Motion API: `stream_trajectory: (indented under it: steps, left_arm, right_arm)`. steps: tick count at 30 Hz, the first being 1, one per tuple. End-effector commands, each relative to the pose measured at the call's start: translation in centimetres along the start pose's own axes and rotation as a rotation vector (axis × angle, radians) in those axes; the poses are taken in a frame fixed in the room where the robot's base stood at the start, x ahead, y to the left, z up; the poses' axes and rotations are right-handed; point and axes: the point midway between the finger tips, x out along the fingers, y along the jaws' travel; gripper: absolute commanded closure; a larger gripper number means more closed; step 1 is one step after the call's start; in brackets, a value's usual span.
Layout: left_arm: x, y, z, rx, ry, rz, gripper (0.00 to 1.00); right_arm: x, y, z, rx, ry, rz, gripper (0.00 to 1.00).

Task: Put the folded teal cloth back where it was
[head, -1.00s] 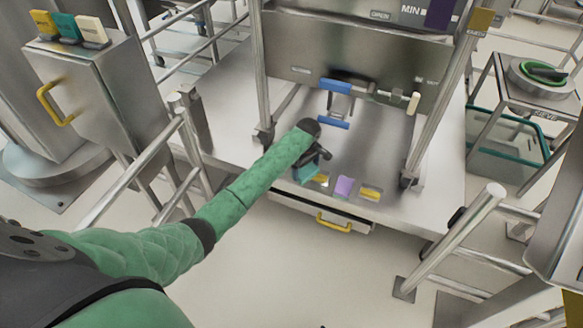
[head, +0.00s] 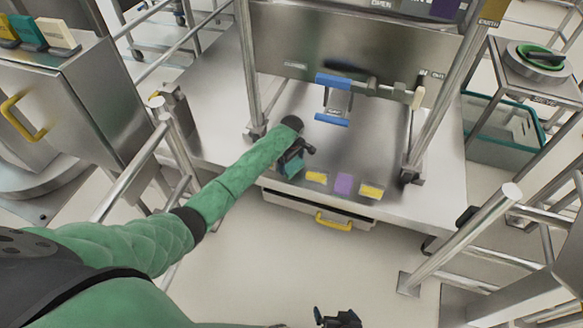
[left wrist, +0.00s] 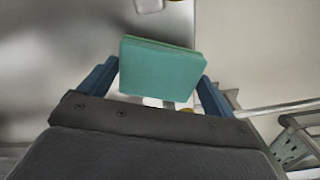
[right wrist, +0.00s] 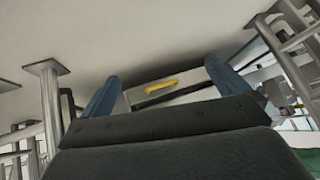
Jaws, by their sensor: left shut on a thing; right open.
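The folded teal cloth (head: 292,168) is in my left gripper (head: 292,158), over the left front part of the steel platform. In the left wrist view the cloth (left wrist: 162,70) is a flat folded square between the two blue fingers of the left gripper (left wrist: 158,80). The head view does not clearly show whether the cloth touches the platform. My right gripper (head: 338,318) is at the bottom edge of the head view. In the right wrist view the right gripper (right wrist: 160,88) has its fingers wide apart and nothing between them.
Below is a drawer with a yellow handle (head: 333,223). Steel posts and rails stand at both sides.

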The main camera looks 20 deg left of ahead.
Motion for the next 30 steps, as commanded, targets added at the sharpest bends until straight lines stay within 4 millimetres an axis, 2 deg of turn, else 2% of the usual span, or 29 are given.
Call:
stream_trajectory:
  steps: [7,12,19,20,21,30]
  left_arm:
    - [3.0,0.0,0.0,0.0,-0.001,-0.001,0.28]
    - [3.1,0.0,0.0,0.0,-0.001,0.0,0.28]
    - [3.4,0.0,0.0,0.0,-0.001,-0.001,0.28]
    - [3.5,0.0,0.0,0.0,0.0,0.0,0.06]
    - [3.5,0.0,0.0,0.0,0.0,0.0,0.0]
    - [3.2,0.0,0.0,0.0,0.0,0.0,0.0]
  right_arm:
    - [0.6,-0.1,-1.0,-0.001,0.019,-0.003,0.0]
    - [0.7,-0.1,-1.2,-0.002,0.02,-0.002,0.0]
    - [0.4,-0.1,-0.4,-0.001,0.01,-0.002,0.0]
    - [0.4,-0.1,-0.2,0.0,0.008,-0.002,0.0]
    - [0.3,-0.1,0.0,0.001,0.005,-0.002,0.0]
    - [0.3,-0.1,0.7,0.003,-0.002,-0.002,0.0]
